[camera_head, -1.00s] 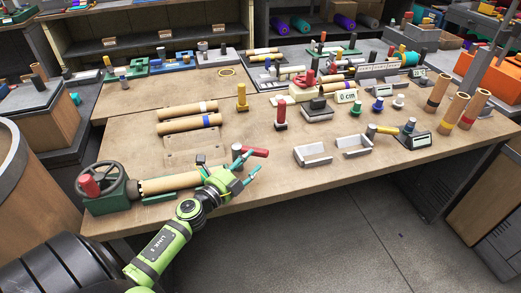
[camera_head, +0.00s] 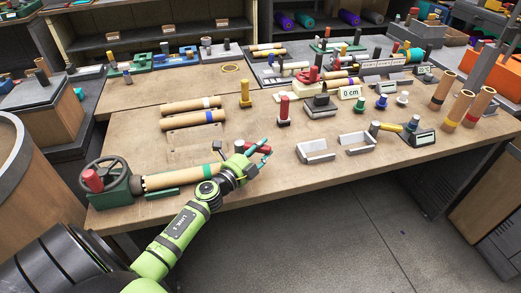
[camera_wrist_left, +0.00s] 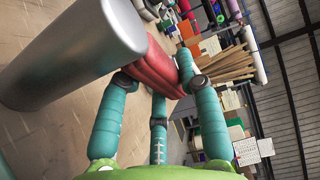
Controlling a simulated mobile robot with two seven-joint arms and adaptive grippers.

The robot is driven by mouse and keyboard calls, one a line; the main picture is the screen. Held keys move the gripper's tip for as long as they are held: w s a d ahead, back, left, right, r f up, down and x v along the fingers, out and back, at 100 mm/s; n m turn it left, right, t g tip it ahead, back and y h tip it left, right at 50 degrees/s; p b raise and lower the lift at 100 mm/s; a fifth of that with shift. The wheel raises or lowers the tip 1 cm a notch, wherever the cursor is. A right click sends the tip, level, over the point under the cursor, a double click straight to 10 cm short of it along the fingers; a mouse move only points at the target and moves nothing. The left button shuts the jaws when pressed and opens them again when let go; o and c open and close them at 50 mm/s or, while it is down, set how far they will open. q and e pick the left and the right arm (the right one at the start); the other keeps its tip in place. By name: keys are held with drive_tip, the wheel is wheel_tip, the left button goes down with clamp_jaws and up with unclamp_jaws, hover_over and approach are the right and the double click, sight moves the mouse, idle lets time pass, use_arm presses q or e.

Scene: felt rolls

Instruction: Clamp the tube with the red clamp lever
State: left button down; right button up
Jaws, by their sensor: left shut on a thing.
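The red clamp lever (camera_head: 262,148) is at the near edge of the table, beside a grey metal post (camera_head: 239,146). My left gripper (camera_head: 256,155) is shut on the lever, its teal fingers around the red handle. The left wrist view shows the red handle (camera_wrist_left: 155,68) between the fingers, with the grey post (camera_wrist_left: 75,55) close beside it. The tan tube (camera_head: 180,178) lies between the green handwheel unit (camera_head: 118,184) and the clamp area. My gripper and wrist hide its right end and the clamp jaw. My right gripper is not in view.
Two tan rolls (camera_head: 192,120) lie behind on the table. Two light grey open holders (camera_head: 316,151) stand to the right, with a small display device (camera_head: 420,138) past them. A red-capped post (camera_head: 284,108) and yellow post (camera_head: 245,94) stand behind my gripper.

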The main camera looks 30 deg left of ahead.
use_arm(q)
drive_tip(key=m+h+b, duration=0.1)
drive_tip(key=s+m+h+b, duration=0.1)
drive_tip(key=h, duration=0.1)
drive_tip(key=m+g+h+b, duration=0.1)
drive_tip(key=h, duration=0.1)
drive_tip(key=shift+s+d+f, duration=0.1)
drive_tip(key=shift+s+f, duration=0.2)
drive_tip(key=shift+s, duration=0.1)
drive_tip(key=shift+s+m+h+b, duration=0.15)
drive_tip(key=shift+m+h+b, duration=0.2)
drive_tip(key=shift+m+h, duration=0.15)
drive_tip(key=shift+s+d+r+m+g+h, duration=0.1)
drive_tip(key=shift+s+r+m+g+h, duration=0.1)
drive_tip(key=shift+r+m+g+h, duration=0.15)
drive_tip(key=c, duration=1.1)
unclamp_jaws()
drive_tip(key=shift+s+f, duration=0.1)
